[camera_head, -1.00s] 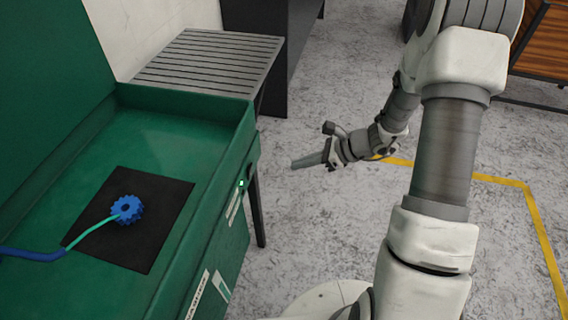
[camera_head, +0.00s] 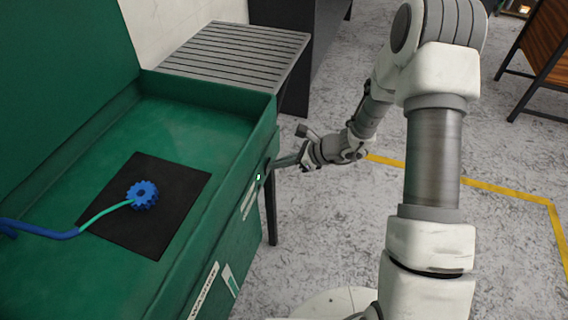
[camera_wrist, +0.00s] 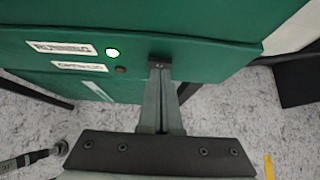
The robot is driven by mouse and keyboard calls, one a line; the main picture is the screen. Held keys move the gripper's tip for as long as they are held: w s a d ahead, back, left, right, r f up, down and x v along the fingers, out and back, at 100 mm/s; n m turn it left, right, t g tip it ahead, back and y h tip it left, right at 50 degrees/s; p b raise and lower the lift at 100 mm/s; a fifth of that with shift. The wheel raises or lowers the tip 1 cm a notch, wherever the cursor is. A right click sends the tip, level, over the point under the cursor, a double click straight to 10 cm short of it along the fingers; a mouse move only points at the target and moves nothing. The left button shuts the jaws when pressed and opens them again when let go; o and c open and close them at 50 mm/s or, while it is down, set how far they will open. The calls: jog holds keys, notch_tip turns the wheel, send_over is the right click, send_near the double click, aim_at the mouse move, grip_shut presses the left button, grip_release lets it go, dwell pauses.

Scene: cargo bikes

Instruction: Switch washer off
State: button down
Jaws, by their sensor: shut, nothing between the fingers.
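The green washer (camera_head: 262,135) fills the left of the head view, and its front panel shows in the wrist view (camera_wrist: 215,55). A small green light (camera_head: 258,177) glows on the panel; it is also lit in the wrist view (camera_wrist: 112,53). A small dark round spot (camera_wrist: 121,70) sits just below the light, beside the labels. My gripper (camera_head: 275,163) is shut and empty, its fingertips at the panel just right of the light. In the wrist view the fingertips (camera_wrist: 160,66) meet a dark part on the panel, mostly hidden behind them; contact is unclear.
A blue gear-shaped brush head (camera_head: 142,195) on a hose lies on a black mat (camera_head: 172,228) in the tub. A slatted grey table (camera_head: 235,50) stands behind the washer. A wooden-sided rack (camera_head: 545,60) is at the far right. The floor (camera_head: 330,225) between is clear.

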jog(key=shift+w+a+r, duration=0.1)
jog(key=shift+a+r, duration=0.05)
jog(key=shift+a, duration=0.2)
jog(key=shift+r, duration=0.2)
jog(key=shift+r+p, duration=0.45)
jog(key=shift+r, duration=0.2)
